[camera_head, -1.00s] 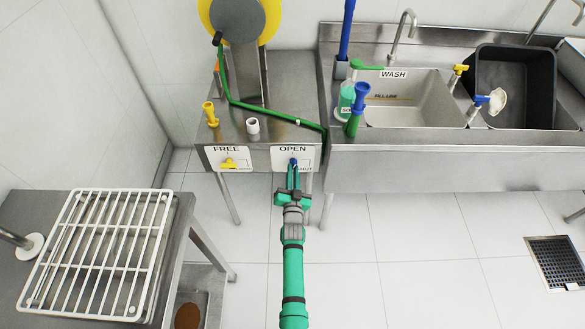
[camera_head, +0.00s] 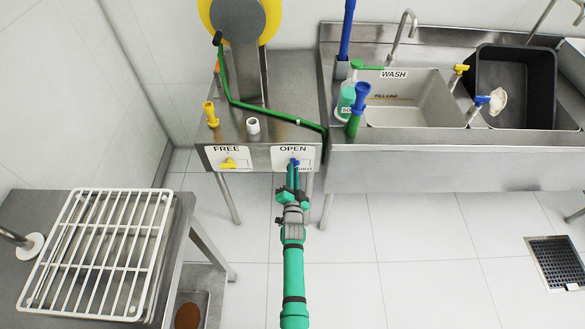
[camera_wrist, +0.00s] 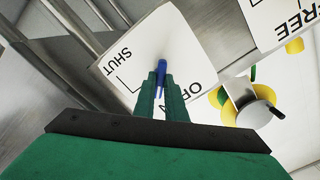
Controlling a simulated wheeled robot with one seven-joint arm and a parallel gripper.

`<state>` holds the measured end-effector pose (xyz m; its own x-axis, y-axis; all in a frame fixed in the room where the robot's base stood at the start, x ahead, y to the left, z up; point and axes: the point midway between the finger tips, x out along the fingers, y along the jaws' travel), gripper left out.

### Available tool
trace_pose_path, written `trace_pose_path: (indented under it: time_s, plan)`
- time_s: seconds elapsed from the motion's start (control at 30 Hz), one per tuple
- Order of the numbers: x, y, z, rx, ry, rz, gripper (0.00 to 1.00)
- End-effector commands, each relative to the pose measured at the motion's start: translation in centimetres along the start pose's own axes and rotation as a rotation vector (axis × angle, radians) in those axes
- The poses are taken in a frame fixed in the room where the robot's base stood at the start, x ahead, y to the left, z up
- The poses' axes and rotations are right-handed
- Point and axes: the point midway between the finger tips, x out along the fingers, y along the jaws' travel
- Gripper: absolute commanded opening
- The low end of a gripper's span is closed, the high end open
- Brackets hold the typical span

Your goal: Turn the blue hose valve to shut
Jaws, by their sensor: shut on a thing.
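The blue hose valve handle (camera_wrist: 163,72) sticks out from a white plate (camera_wrist: 181,47) marked OPEN and SHUT. In the head view the blue handle (camera_head: 295,162) is small, on the front of the steel stand under the word OPEN. My gripper (camera_head: 294,170) reaches it from the front. In the wrist view the green fingers of my gripper (camera_wrist: 162,90) are shut on the blue handle, one on each side. The fingers hide part of the handle, so its exact angle is hard to tell.
A yellow valve (camera_head: 229,163) sits just left under a FREE plate. A steel sink unit (camera_head: 425,170) stands to the right. A table with a white wire rack (camera_head: 99,255) is at lower left. The floor around my arm is clear.

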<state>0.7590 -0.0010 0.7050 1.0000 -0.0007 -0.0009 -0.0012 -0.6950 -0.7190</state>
Motion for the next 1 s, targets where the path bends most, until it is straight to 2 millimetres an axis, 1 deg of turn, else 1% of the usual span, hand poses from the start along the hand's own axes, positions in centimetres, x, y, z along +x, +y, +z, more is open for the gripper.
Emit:
trace_pose_path:
  time_s: [0.07,0.13,0.3,0.4,0.53,0.83,0.93,1.0]
  plan:
    - [0.07,-0.14,-0.15,0.015,0.003,-0.003,0.0]
    - [0.07,-0.12,-0.17,0.065,0.003,-0.003,0.0]
    - [0.07,-0.11,-0.21,0.263,0.003,-0.003,0.0]
    - [0.08,-0.11,-0.22,0.352,0.003,-0.003,0.0]
    - [0.1,-0.15,-0.2,0.399,0.003,-0.003,0.0]
    - [0.04,-0.23,-0.09,0.417,0.002,-0.005,0.0]
    - [0.01,-0.15,-0.16,0.498,0.003,-0.004,0.0]
    - [0.0,-0.19,-0.11,0.582,0.002,-0.005,0.0]
